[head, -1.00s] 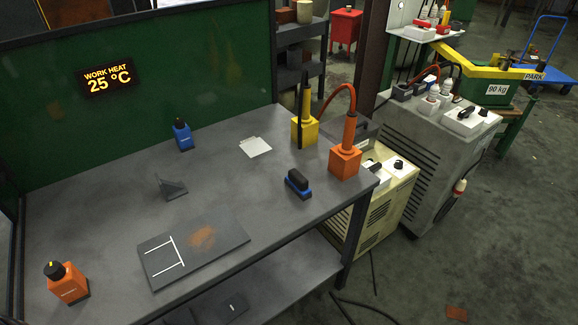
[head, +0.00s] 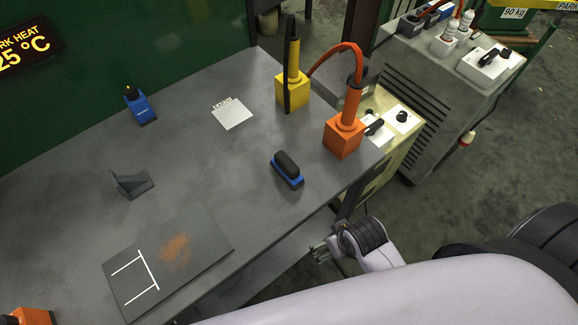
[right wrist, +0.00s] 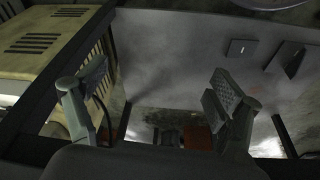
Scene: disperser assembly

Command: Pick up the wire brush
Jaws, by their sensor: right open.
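The wire brush (head: 287,168), a blue block with a black rounded handle, lies on the grey workbench near its front right edge. It stands apart from other things, and I cannot make it out in the right wrist view. My right gripper (head: 321,252) is open and empty, beyond the bench's front edge, below and to the right of the brush in the head view. Its two spread fingers also show in the right wrist view (right wrist: 158,98), with nothing between them. My left gripper is in no view.
An orange block (head: 343,137) and a yellow block (head: 292,91) with upright handles stand behind and right of the brush. A plate with a rusty patch (head: 200,245) lies front left.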

